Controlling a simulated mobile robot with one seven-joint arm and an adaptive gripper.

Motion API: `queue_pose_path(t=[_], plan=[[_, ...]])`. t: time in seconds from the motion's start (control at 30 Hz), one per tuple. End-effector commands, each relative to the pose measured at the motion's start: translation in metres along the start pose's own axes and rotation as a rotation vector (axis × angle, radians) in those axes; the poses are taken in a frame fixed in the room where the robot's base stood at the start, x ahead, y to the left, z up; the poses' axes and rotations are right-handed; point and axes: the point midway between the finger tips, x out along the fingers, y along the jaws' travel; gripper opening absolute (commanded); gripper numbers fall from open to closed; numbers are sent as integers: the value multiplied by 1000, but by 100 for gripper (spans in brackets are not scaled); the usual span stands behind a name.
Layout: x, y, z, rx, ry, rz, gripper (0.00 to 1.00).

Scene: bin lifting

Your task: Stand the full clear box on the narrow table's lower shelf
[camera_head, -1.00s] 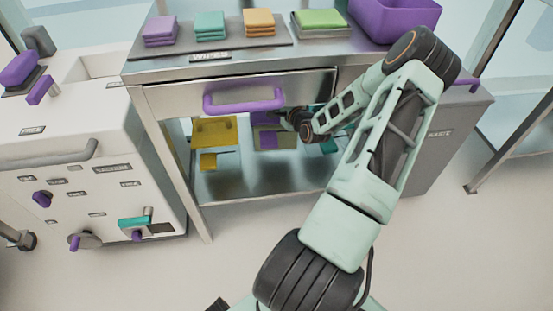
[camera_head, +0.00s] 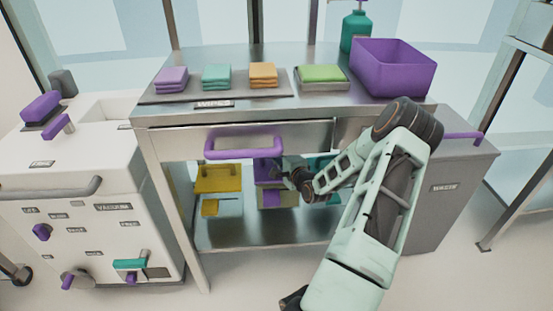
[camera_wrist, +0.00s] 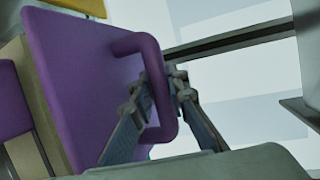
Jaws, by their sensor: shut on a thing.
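A clear box with a purple lid (camera_head: 266,170) and pale contents is under the metal table, partly hidden behind my gripper (camera_head: 290,174). In the wrist view, its purple lid (camera_wrist: 80,75) has a looped purple handle (camera_wrist: 152,70). My gripper (camera_wrist: 158,95) is shut on that handle. The box's pale side, with a purple patch (camera_wrist: 12,100), shows at the left. The table's lower shelf (camera_head: 225,233) is bare metal in front. I cannot tell whether the box touches the shelf.
A yellow-lidded box (camera_head: 218,178) is left of the purple-lidded one; teal parts (camera_head: 322,165) show at the right behind my arm. A drawer with a purple handle (camera_head: 243,147) is above. A white cart (camera_head: 85,200) and a grey waste bin (camera_head: 455,170) flank the table.

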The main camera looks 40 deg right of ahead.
Motion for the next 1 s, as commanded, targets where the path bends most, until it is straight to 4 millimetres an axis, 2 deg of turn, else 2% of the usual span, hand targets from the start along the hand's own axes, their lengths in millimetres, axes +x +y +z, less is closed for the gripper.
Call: queue_pose_path(t=[0.27,0.5,0.87,0.9,1.0], plan=[[7,20,-2,-4,0,-11,0],[14,47,-4,-3,-1,-11,0],[14,49,-5,-3,0,-11,0],[13,54,-5,-1,0,-1,19],[13,54,-5,-1,0,-1,30]])
